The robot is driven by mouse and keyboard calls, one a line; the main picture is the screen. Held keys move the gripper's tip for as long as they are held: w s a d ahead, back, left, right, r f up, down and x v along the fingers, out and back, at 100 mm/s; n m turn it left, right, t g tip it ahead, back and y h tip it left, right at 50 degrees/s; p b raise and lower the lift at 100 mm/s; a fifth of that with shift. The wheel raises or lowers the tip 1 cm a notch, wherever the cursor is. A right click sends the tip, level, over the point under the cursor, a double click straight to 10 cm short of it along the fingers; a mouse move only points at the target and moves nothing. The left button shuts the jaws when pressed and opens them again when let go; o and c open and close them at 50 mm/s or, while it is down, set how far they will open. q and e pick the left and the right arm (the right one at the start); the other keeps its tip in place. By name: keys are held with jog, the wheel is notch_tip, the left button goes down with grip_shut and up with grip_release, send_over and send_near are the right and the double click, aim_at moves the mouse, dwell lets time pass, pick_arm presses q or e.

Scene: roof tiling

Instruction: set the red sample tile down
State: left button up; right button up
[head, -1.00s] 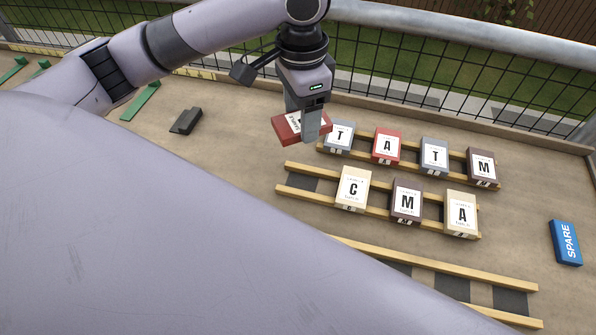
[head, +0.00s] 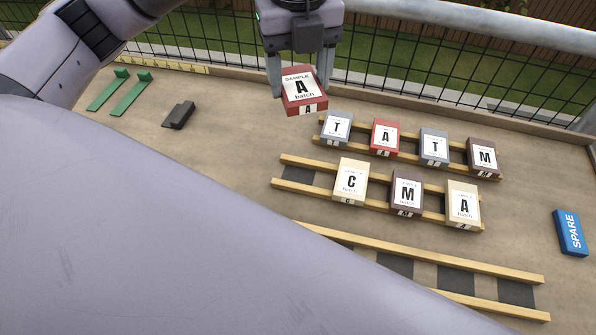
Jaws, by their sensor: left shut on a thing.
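The red sample tile (head: 304,92) has a white label with a large A and the word SAMPLE. My left gripper (head: 302,78) is shut on it, with a finger on either side. The tile shows above and left of the back rack (head: 350,151); its height over the table is hard to tell. The back rack holds a grey T tile (head: 336,128), a red A tile (head: 385,137), another grey T tile (head: 434,147) and a dark M tile (head: 484,157). My right gripper is not in view.
A middle rack (head: 292,183) holds C, M and A tiles. A blue SPARE block (head: 570,233) lies at right. Green brackets (head: 130,95) and a dark block (head: 179,115) lie left. A mesh fence (head: 420,80) stands behind.

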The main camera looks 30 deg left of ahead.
pick_arm(q)
jog(key=m, duration=0.2)
jog(key=r+m, duration=0.1)
jog(key=m, duration=0.2)
jog(key=shift+s+r+m+b, duration=0.25)
jog(key=shift+s+m+b, duration=0.05)
notch_tip(320, 180, down, 19)
jog(key=shift+b, duration=1.1)
jog(key=shift+f, duration=0.4)
jog(key=shift+f, duration=0.1)
